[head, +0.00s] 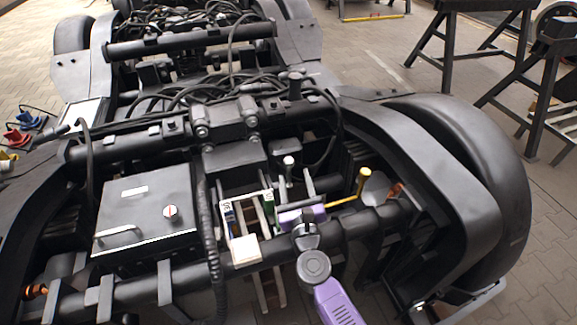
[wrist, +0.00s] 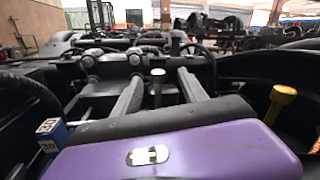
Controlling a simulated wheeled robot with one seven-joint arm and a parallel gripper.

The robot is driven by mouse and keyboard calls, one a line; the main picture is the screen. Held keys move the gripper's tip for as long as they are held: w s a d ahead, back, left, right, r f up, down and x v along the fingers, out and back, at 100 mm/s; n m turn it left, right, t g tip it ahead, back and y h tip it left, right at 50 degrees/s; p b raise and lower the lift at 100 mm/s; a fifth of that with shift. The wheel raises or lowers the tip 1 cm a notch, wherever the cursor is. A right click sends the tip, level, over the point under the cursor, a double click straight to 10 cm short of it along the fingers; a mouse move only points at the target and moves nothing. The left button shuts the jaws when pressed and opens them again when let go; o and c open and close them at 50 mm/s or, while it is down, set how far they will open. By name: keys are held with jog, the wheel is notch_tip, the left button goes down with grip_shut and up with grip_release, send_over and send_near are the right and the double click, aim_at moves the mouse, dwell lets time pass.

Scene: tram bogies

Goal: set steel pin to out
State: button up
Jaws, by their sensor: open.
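The steel pin (head: 289,164) stands upright with a pale round head, near the middle of the bogie in the head view. In the wrist view the pin (wrist: 157,76) shows between the two fingers, its head near the level of their tips. My gripper (head: 296,178) is open, with one finger on each side of the pin. I cannot tell whether either finger touches it. The pin's lower part is hidden behind the purple gripper body in the wrist view.
A yellow-ended lever (head: 361,181) stands close on the right. A pale frame with a numbered block (head: 228,213) is on the left. A grey box (head: 146,211) with a handle and knob sits further left. Dark bars and cables surround the spot.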

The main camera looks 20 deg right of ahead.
aim_at(290, 164)
jog(key=w+m, duration=0.1)
jog(key=w+f+m, duration=0.1)
jog(key=shift+a+m, duration=0.1)
jog(key=shift+m, duration=0.3)
jog(key=w, duration=0.2)
jog(key=w+d+b, duration=0.1)
jog(key=w, duration=0.2)
jog(key=w+b, duration=0.1)
jog(key=w, duration=0.1)
jog(key=shift+w+d, duration=0.15)
jog(key=shift+d, duration=0.15)
grip_shut()
dwell(0.8)
